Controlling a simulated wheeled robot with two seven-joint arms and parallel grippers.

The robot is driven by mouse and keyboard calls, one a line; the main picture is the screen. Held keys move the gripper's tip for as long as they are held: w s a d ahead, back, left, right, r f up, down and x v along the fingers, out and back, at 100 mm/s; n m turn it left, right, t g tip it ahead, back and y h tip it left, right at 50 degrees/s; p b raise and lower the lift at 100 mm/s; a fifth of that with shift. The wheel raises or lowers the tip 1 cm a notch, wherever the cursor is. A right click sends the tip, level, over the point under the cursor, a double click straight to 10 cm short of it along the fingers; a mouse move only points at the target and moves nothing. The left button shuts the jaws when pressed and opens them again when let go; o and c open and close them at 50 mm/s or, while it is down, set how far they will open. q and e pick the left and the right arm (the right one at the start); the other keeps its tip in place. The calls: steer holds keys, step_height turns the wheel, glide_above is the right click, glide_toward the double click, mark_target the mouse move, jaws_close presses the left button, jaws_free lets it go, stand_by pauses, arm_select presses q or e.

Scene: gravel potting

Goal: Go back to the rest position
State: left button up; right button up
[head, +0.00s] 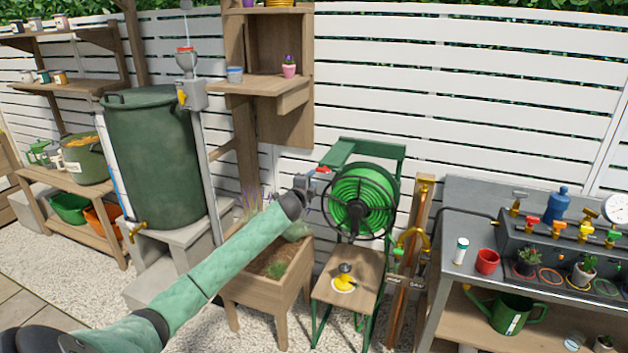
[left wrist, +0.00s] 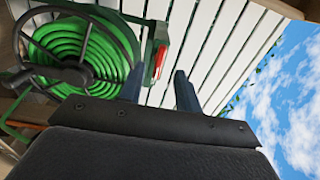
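My left arm reaches in from the lower left in the head view. Its gripper (head: 308,188) is beside the left edge of the green hose reel (head: 362,198), near the red lever (head: 323,170) on the reel's frame. In the left wrist view the two dark fingers (left wrist: 160,82) stand apart with nothing between them. The red lever (left wrist: 160,62) shows just beyond the fingers, and the coiled green hose (left wrist: 85,55) is at upper left. I cannot tell the exact gap between fingers and lever. My right gripper is in neither view.
A wooden planter (head: 262,290) stands below my left forearm. A green rain barrel (head: 155,160) on concrete blocks is to the left. A small wooden stool (head: 350,268) stands before the reel. A grey bench (head: 455,225) with pots and valves is at right. White fence boards (head: 470,90) run behind.

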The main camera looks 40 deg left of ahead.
arm_select(q)
steer(key=shift+s+d, duration=0.1)
steer(key=shift+s, duration=0.4)
stand_by(0.3)
